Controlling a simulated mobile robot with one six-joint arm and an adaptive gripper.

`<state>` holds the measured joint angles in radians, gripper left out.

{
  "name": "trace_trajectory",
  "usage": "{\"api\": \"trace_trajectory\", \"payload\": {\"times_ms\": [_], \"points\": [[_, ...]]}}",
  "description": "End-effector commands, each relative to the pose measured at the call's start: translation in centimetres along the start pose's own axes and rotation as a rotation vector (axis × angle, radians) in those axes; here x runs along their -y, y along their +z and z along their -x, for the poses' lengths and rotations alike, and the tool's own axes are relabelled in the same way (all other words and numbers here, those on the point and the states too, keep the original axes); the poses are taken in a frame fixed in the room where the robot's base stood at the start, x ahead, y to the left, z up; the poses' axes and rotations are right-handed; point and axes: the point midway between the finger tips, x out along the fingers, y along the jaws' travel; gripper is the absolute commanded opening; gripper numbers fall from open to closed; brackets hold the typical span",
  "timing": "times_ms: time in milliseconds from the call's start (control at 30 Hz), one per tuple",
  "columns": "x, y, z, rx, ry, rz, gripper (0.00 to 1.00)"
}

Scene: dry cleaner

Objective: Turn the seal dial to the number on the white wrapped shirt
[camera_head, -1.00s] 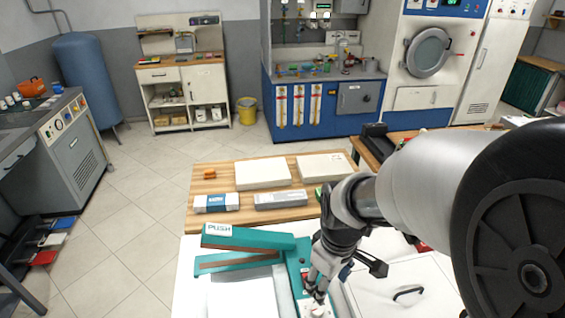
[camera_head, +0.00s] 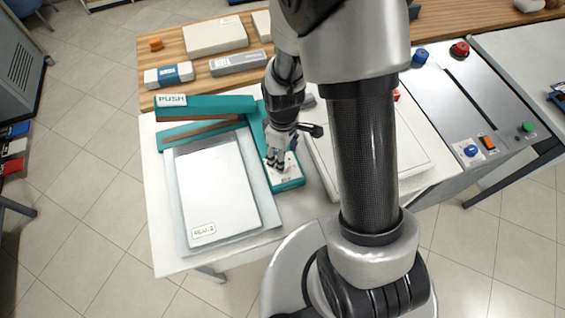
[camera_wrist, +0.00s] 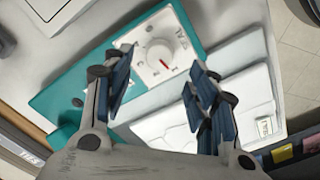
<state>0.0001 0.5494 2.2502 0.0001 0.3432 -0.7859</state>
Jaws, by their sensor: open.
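The teal sealer (camera_head: 205,105) with its "PUSH" lever stands on the white table. The white wrapped shirt (camera_head: 215,180) lies flat on it, with a small label (camera_head: 203,230) that seems to read "SEAL 2". In the head view my gripper (camera_head: 279,163) points down over the panel and hides the dial.
A wooden board (camera_head: 190,82) behind the sealer holds white and grey boxes and a blue-white box (camera_head: 169,75). A white lidded panel (camera_head: 400,150) is right of the sealer. A grey control surface (camera_head: 465,110) with coloured buttons is further right.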

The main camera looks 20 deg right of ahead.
Motion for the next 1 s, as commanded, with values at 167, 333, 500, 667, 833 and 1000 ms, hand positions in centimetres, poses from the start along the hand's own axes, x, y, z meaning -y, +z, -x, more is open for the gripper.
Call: {"api": "trace_trajectory", "payload": {"times_ms": [167,333,500,667,833,1000], "points": [[0.0,0.0,-3.4,0.001,-0.001,0.000,0.53],[0.0,0.0,-4.9,0.000,0.000,0.000,0.53],[-0.1,-0.1,-5.3,-0.001,0.001,0.000,0.53],[-0.1,-0.1,-5.2,-0.001,0.001,0.000,0.53],[-0.1,-0.1,-5.2,-0.001,0.001,0.000,0.44],[-0.1,0.0,-5.2,-0.001,0.001,0.000,0.32]]}}
